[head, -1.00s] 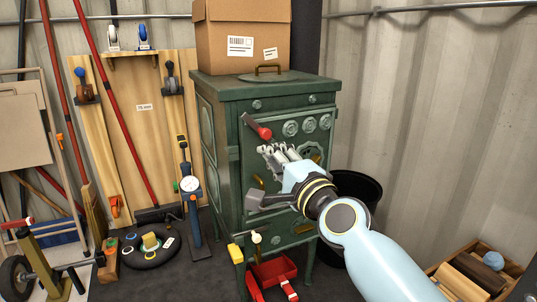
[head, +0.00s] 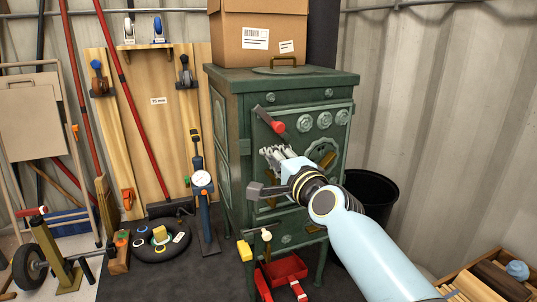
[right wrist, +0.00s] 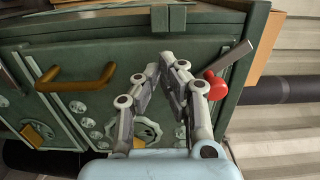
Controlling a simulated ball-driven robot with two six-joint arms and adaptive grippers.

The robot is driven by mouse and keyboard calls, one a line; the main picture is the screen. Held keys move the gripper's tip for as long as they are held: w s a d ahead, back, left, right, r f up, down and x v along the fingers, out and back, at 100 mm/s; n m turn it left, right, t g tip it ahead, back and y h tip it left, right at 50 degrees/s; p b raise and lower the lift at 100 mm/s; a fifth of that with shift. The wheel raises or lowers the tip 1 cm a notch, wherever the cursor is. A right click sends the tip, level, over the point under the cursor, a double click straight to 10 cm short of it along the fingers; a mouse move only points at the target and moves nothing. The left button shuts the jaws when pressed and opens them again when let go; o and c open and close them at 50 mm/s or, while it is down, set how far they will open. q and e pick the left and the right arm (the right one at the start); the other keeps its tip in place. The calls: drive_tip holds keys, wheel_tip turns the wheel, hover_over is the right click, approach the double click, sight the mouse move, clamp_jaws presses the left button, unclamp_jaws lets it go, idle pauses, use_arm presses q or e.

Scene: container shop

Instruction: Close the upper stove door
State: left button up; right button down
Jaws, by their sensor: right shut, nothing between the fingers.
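The green stove (head: 236,170) stands in the middle of the head view. Its upper door (head: 290,146) carries a lever with a red knob (head: 278,126) and a row of round dials (head: 324,120). The door looks about flush with the front; I cannot tell whether a small gap is left. My right gripper (head: 270,153) is shut and empty, in front of the door, below the red knob. In the right wrist view its fingertips (right wrist: 164,64) are close together beside the red knob (right wrist: 217,86), apart from it. My arm hides part of the front. My left gripper is not in view.
A cardboard box (head: 258,35) stands on the stove. A dark bin (head: 373,190) is right of it, with a wooden crate (head: 485,278) at the lower right. A red tray (head: 284,270) and tools lie low in front. Wooden boards and tools fill the left.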

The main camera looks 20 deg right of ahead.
sight(263, 147)
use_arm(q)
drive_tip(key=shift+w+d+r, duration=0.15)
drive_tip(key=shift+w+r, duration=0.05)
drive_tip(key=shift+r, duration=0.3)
use_arm(e)
drive_tip(key=shift+w+a, duration=0.15)
drive_tip(key=shift+w, duration=1.05)
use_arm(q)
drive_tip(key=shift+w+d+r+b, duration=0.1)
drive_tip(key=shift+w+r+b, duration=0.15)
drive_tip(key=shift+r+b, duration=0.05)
use_arm(e)
drive_tip(key=w, duration=0.2)
drive_tip(key=shift+w+a+r, duration=0.15)
drive_tip(key=shift+w+a, duration=0.05)
drive_tip(key=shift+w, duration=0.1)
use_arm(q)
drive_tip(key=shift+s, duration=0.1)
